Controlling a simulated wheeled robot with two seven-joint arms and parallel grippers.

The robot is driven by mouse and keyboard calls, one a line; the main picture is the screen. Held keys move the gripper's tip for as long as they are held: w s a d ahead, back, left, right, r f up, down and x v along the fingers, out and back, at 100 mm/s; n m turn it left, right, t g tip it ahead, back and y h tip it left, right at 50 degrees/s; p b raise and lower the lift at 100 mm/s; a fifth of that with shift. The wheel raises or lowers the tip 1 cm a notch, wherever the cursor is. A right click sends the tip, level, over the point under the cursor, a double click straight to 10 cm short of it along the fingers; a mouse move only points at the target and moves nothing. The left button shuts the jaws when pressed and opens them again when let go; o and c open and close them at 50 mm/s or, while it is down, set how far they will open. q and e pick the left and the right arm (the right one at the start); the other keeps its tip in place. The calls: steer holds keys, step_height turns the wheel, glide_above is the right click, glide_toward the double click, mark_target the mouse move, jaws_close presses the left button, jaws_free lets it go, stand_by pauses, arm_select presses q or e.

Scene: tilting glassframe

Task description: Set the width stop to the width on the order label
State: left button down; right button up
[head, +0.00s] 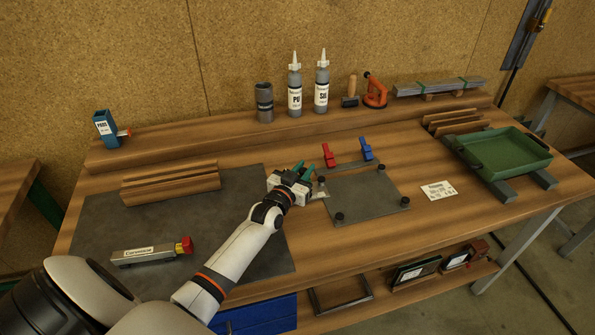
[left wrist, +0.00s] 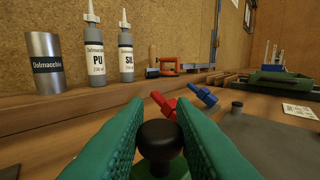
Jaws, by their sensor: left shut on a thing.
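My left gripper (head: 304,173) is at the left back corner of a dark grey plate (head: 365,199) with black knobs at its corners. In the left wrist view its green fingers are shut on a round black knob (left wrist: 160,139). What lies under this knob is mostly hidden by the fingers. A red clamp-like piece (head: 328,155) and a blue one (head: 366,149) stand behind the plate. The white label card (head: 438,190) lies flat to the right of the plate; its print is too small to read surely. My right gripper is not in view.
A dark mat (head: 98,226) at the left bears a grooved wooden block (head: 170,184) and a grey tool (head: 148,256). Bottles (head: 295,90), a dark can (head: 264,103) and an orange suction lifter (head: 374,92) stand on the back ledge. A green tray (head: 506,153) sits at the right.

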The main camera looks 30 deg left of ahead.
arm_select(q)
steer(key=shift+w+d, duration=0.5)
steer(key=shift+w, duration=0.05)
steer(key=c, duration=1.2)
jaws_free()
steer(key=shift+c, duration=0.2)
steer(key=shift+s, duration=0.1)
steer(key=s, duration=0.8)
steer(key=s+d+b, duration=0.1)
steer(key=s, duration=0.3)
steer(key=shift+f, duration=0.1)
